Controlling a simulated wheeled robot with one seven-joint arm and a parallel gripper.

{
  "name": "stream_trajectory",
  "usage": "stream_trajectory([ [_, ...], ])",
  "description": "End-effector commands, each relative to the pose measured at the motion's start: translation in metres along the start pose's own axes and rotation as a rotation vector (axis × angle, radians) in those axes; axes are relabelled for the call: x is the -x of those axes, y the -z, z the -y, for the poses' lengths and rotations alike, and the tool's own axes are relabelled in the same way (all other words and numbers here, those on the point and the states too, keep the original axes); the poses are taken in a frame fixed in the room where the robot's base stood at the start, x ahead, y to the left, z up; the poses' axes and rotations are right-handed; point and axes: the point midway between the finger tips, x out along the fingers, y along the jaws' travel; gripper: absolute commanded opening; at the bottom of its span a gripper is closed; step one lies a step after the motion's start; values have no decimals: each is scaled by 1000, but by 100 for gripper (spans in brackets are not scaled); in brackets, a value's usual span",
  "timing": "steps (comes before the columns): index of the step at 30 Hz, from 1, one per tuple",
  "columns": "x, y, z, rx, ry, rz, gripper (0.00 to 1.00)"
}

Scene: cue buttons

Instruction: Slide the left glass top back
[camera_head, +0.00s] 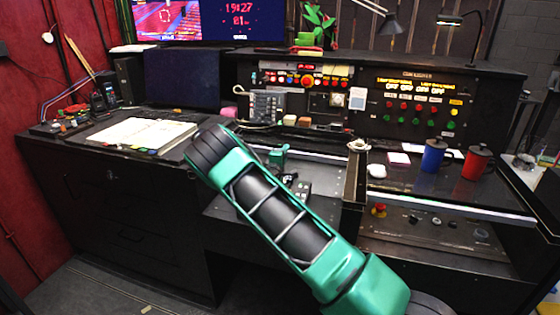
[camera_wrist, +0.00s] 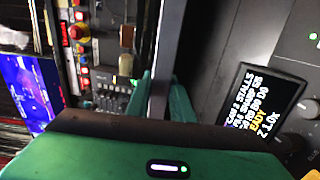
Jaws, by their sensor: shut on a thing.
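The left glass top's bright front edge (camera_head: 318,157) shows in the head view behind my arm, set well back from the desk's front. The same edge bar (camera_wrist: 160,55) runs up the middle of the wrist view. My gripper (camera_wrist: 158,82) has its green fingers on both sides of this bar and is shut on it. In the head view, part of my gripper (camera_head: 278,156) shows at the edge; my forearm hides much of the left bay. The right glass top (camera_head: 440,203) has its lit edge near the desk's front.
A blue mug (camera_head: 433,156) and red mug (camera_head: 476,163) stand on the right side. An open book (camera_head: 142,134) lies at left. The button panel (camera_head: 418,101) rises behind. A small dark screen (camera_wrist: 262,98) is close to my gripper in the wrist view.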

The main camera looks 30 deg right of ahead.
Motion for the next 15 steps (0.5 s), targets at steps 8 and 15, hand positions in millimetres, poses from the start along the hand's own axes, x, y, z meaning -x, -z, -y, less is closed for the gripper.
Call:
stream_trajectory([
  [8,-8,-5,4,3,7,4,0],
  [15,-7,-4,5,4,8,4,0],
])
